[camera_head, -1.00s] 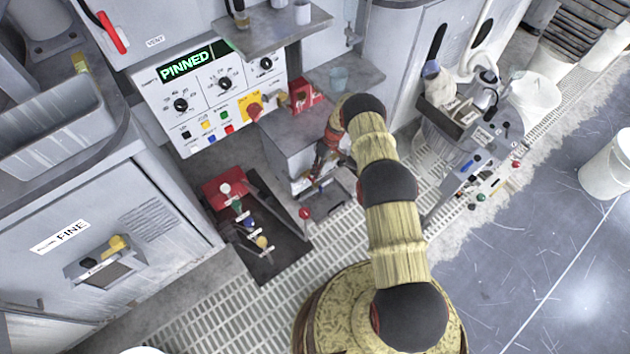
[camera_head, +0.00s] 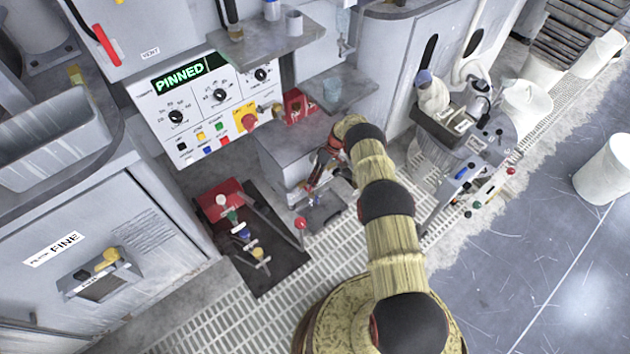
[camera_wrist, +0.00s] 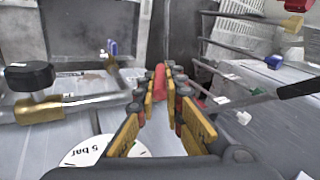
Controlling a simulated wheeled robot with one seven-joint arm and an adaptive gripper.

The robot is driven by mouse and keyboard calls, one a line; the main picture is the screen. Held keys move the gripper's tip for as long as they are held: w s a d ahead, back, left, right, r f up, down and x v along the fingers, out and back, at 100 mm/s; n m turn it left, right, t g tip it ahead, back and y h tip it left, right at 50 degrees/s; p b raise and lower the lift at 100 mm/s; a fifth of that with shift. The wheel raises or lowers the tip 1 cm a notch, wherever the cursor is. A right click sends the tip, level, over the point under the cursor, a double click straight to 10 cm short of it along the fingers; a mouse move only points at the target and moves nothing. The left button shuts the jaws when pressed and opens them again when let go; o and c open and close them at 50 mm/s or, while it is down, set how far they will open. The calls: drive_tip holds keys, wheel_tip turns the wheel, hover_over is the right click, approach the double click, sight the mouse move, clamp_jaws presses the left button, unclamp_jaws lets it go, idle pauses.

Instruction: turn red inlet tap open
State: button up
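My gripper (camera_wrist: 164,76) has yellow fingers with dark joints. In the wrist view its fingertips lie close together with a narrow gap. A red handle (camera_wrist: 140,68), which looks like a tap lever, shows right at the fingertips, partly behind the left finger. Whether the fingers grip it is unclear. A round white gauge face marked "5 bar" (camera_wrist: 86,150) is below left. A black knob on a brass fitting (camera_wrist: 35,92) is at the left. In the head view my gripper (camera_head: 312,184) is small, beside the grey cabinet (camera_head: 285,150), and the handle cannot be made out.
A red-ended rack of coloured taps (camera_head: 228,205) stands on a dark tray to the left. A red-knobbed lever (camera_head: 300,223) rises in front of the cabinet. The control panel (camera_head: 190,135) reads "PINNED". Slatted floor (camera_head: 290,280) is open in front.

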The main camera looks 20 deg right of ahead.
drive_tip(key=o, duration=0.5)
drive_tip(key=shift+s, duration=0.15)
